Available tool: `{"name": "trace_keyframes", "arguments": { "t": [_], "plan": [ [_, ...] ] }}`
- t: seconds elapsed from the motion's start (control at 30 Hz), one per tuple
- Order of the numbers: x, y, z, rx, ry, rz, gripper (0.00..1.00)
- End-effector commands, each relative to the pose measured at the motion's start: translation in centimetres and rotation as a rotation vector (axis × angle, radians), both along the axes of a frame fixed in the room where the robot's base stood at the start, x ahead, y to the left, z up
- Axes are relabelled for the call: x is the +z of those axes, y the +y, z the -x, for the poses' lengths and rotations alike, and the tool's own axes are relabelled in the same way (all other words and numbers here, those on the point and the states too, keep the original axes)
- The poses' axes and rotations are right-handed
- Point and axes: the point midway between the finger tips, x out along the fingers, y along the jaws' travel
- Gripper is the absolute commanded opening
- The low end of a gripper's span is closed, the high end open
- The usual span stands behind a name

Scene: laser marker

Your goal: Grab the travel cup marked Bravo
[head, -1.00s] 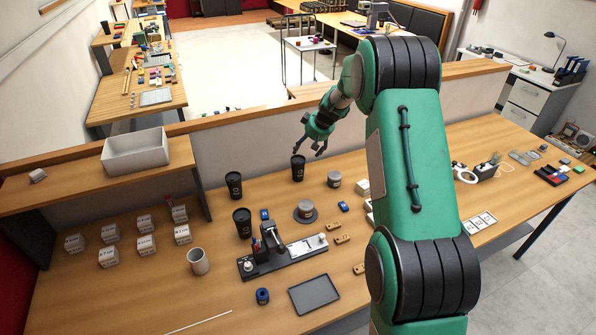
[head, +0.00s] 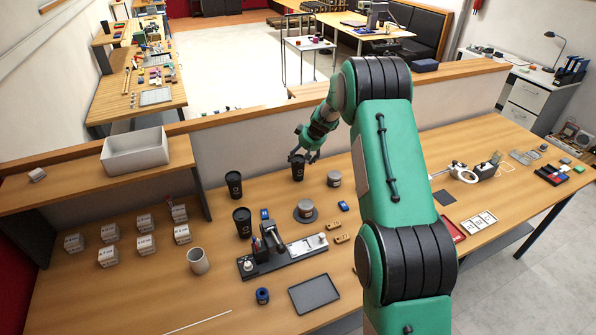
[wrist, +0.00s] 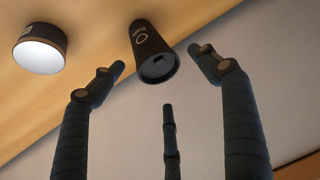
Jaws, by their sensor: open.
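Three black travel cups stand on the bench in the head view: one at the back (head: 298,171), one to its left (head: 234,186) and one nearer (head: 242,224). My gripper (head: 303,157) is at the top of the back cup, its fingers overlapping the rim in the picture. In the wrist view a black cup (wrist: 148,45) lies ahead, between and beyond the spread fingertips of my gripper (wrist: 158,75). They are open, with nothing held. The cup carries a pale ring mark and small lettering that I cannot read surely.
Another tin sits on a round dark base (head: 306,221). A low partition (head: 262,140) runs behind the cups. A black fixture (head: 285,258) lies nearer.

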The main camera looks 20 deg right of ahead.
Motion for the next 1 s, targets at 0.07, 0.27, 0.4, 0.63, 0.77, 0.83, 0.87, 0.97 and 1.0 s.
{"name": "trace_keyframes", "arguments": {
  "t": [0.07, 0.27, 0.4, 0.63, 0.77, 0.83, 0.87, 0.97, 1.0],
  "plan": [
    [-0.1, 0.0, -0.1, 0.000, 0.000, 0.000, 0.75],
    [-0.1, 0.0, 0.0, 0.000, 0.000, 0.000, 0.75],
    [-0.2, 0.0, -0.1, 0.000, 0.001, -0.001, 0.75],
    [-1.4, 0.1, -0.7, 0.000, 0.001, -0.001, 0.75],
    [-2.5, 0.2, -1.3, 0.001, 0.002, -0.001, 0.75],
    [-3.1, 0.2, -1.6, 0.001, 0.002, -0.001, 0.75],
    [-3.3, 0.2, -1.8, 0.001, 0.002, -0.001, 0.75],
    [-4.0, 0.3, -2.2, 0.001, 0.001, 0.000, 0.75],
    [-4.2, 0.3, -2.3, 0.001, 0.001, 0.000, 0.75]
  ]
}}
